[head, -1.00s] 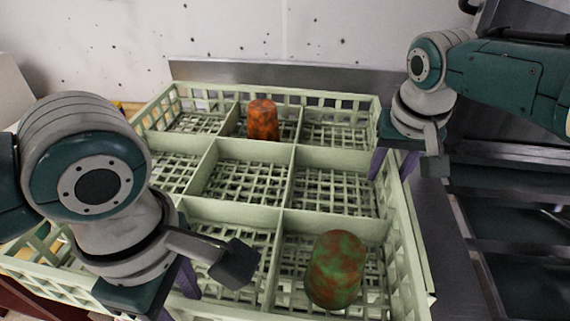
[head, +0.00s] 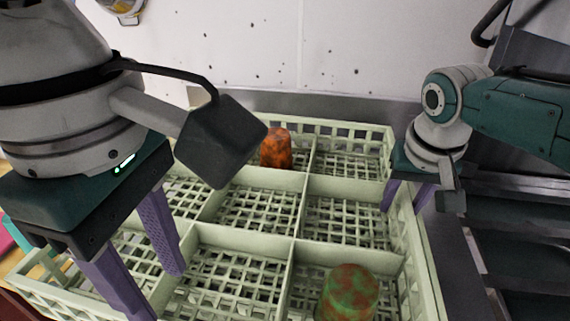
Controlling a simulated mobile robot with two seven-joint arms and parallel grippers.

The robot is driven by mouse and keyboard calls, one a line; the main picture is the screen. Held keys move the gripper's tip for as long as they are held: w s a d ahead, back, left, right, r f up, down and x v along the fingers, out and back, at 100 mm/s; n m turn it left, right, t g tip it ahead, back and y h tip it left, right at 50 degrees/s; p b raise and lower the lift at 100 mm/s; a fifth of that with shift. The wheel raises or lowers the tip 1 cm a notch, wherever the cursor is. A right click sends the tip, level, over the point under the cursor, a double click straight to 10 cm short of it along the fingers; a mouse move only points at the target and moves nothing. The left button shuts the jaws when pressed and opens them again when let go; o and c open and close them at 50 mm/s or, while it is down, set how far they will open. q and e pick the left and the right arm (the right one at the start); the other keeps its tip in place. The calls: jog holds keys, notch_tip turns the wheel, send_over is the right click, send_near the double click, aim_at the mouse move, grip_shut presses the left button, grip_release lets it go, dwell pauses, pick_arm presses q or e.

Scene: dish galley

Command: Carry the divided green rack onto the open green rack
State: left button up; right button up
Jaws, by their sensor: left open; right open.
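The divided green rack (head: 245,240) is pale green with a lattice floor and several compartments, and fills the middle of the head view. An orange-brown cup (head: 277,149) stands in a back compartment and a green-and-red cup (head: 350,291) in a front right one. My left gripper (head: 155,292) is open and empty, close to the camera over the rack's left part. It hides some of the rack. My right gripper (head: 402,208) is open at the rack's right wall, with one finger on each side of it in the picture. I cannot make out a separate open green rack.
A white speckled wall (head: 385,55) stands behind the rack, with a steel ledge (head: 350,106) at its foot. Dark steel surfaces (head: 515,250) lie to the right. Small pink and teal items (head: 12,232) show at the left edge.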

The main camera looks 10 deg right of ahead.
jog(key=v, duration=1.1)
jog(key=shift+s+r, duration=0.15)
jog(key=shift+r, duration=0.2)
jog(key=shift+s, duration=0.1)
